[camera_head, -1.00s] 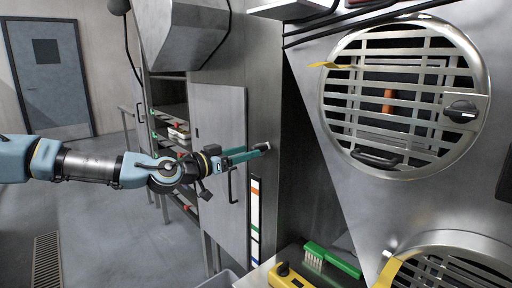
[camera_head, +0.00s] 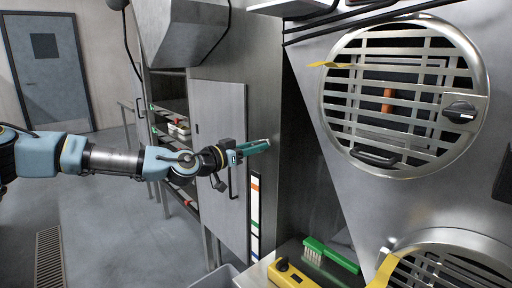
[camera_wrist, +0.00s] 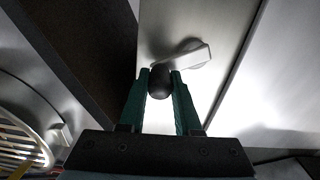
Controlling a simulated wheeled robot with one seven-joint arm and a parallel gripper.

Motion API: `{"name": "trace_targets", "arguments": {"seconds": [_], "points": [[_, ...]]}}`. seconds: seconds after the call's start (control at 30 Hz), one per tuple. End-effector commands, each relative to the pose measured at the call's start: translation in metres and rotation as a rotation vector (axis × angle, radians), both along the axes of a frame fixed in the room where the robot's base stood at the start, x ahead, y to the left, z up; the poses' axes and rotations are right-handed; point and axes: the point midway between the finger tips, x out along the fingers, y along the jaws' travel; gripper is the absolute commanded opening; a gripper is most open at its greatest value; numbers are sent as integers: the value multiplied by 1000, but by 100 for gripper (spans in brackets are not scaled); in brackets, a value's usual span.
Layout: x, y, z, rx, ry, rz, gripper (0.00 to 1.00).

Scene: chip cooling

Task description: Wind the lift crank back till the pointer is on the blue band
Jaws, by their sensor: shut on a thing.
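The crank's pale metal arm (camera_wrist: 190,58) shows in the wrist view, with a round black knob (camera_wrist: 160,84) at its end. My gripper's green fingers (camera_wrist: 160,76) are closed on both sides of this knob. In the head view my gripper (camera_head: 264,145) is at the steel panel beside the grey cabinet door, and it largely hides the crank. Below it is an upright white scale strip (camera_head: 255,205) with orange, green and blue bands. The blue band (camera_head: 254,236) is in its lower part.
A large round grille (camera_head: 400,95) with a dark knob is at the right. A green brush (camera_head: 332,255) and a yellow item (camera_head: 290,274) lie on the ledge below. A shelf rack (camera_head: 172,110) stands behind my arm. The floor at left is clear.

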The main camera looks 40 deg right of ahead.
Motion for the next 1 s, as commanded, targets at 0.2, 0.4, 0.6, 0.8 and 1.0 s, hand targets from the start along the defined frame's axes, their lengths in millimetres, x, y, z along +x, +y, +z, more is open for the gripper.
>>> {"name": "trace_targets", "arguments": {"seconds": [0.2,0.4,0.6,0.8,1.0], "points": [[0,0,0,0,0,0,0],[0,0,0,0,0,0,0],[0,0,0,1,9,0,0],[2,0,2,4,72,0,0],[6,0,7,12,208,-1,0]]}}
